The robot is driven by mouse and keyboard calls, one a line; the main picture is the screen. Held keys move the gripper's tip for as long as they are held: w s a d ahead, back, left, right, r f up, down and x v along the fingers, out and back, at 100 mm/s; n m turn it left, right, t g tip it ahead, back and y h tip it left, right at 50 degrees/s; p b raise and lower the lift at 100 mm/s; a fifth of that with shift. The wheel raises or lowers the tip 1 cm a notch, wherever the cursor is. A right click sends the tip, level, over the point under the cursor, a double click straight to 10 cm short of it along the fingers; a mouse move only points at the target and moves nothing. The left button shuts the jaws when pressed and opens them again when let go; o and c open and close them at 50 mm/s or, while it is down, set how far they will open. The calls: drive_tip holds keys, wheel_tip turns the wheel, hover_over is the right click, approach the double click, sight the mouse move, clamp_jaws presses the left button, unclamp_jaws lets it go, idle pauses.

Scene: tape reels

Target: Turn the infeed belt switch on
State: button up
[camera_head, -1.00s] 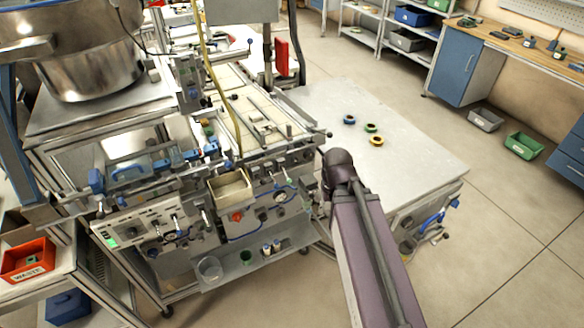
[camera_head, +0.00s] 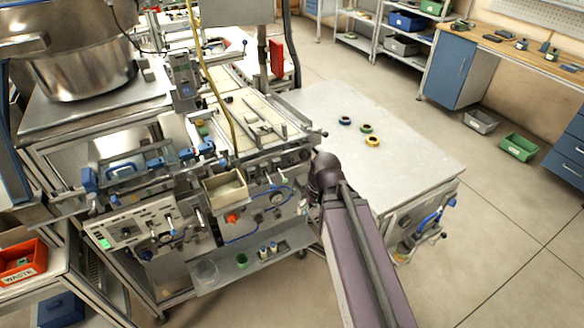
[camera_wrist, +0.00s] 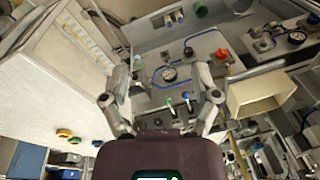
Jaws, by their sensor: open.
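My gripper (camera_wrist: 162,84) is open, with its two fingers spread apart and nothing held between them in the wrist view. Two small levers, one green-tipped (camera_wrist: 169,103) and one blue-tipped (camera_wrist: 186,98), stand on the machine's front panel and show between the fingers. I cannot read any label, so I cannot tell which is the infeed belt switch. In the head view a green-tipped lever (camera_head: 284,178) shows on the panel just left of my arm. My gripper is mostly hidden behind my arm there.
A beige open bin (camera_head: 226,189) juts from the panel, beside a red knob (camera_head: 232,218) and a gauge (camera_head: 277,198). A grey table (camera_head: 400,140) with several coloured rings stands right of the machine.

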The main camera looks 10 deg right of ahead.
drive_tip(key=w+a+f+t+y+b, duration=0.4)
drive_tip(key=w+f+t+y+b, duration=0.3)
drive_tip(key=w+b, duration=0.65)
drive_tip(key=w+d+f+m+t+h+b, duration=0.2)
drive_tip(key=w+d+f+m+t+b, duration=0.3)
drive_tip(key=b, duration=1)
drive_tip(key=w+d+m+t, duration=0.2)
drive_tip(key=d+t, duration=0.1)
drive_tip(key=t, duration=0.1)
drive_tip(key=shift+w+d+m+h, duration=0.3)
drive_tip(key=shift+d, duration=0.1)
drive_tip(key=shift+w, duration=0.15)
